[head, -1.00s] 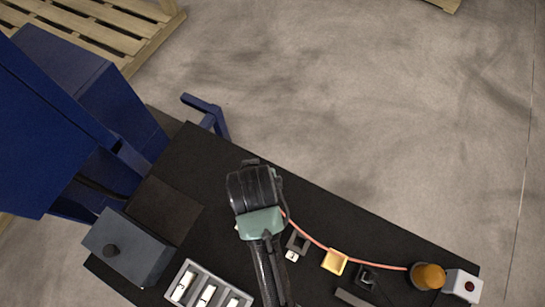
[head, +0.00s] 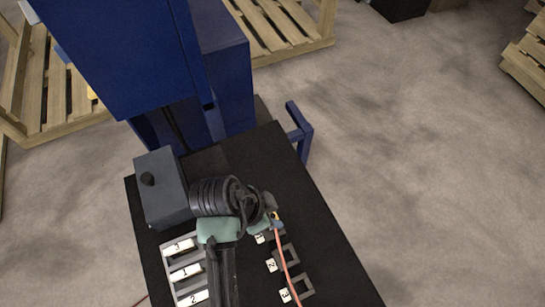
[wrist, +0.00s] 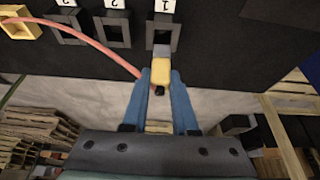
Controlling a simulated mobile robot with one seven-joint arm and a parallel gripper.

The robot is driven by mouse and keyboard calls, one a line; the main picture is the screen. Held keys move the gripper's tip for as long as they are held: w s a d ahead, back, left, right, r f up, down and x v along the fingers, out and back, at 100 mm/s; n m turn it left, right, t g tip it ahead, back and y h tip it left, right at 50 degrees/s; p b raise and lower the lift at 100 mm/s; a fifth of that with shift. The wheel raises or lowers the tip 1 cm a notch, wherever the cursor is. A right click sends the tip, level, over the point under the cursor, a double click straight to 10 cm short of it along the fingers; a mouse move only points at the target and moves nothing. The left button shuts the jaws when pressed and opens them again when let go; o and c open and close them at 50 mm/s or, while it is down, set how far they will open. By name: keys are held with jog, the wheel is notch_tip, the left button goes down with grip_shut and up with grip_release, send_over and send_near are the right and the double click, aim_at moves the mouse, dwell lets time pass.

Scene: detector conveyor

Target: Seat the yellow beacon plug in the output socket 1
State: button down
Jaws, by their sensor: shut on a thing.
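My gripper (wrist: 161,74) has its blue fingers shut on the yellow plug (wrist: 161,70), with the plug's grey end pointing at the socket marked 1. In the head view the plug (head: 275,215) shows only as a small yellow bit beside my gripper (head: 272,218). In the head view my gripper partly hides this socket. A red cable (wrist: 95,42) runs off from the plug.
Socket 2 (head: 291,253) and socket 3 (head: 303,284) stand in a row beyond socket 1. A yellow square frame (wrist: 35,27) ends the row in the wrist view. A grey box (head: 160,190) and a numbered rack (head: 167,265) stand left of my arm.

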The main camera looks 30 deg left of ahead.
jog(key=shift+f, duration=2.7)
jog(key=shift+f, duration=0.1)
jog(key=c, duration=0.7)
grip_release()
jog(key=v, duration=1.2)
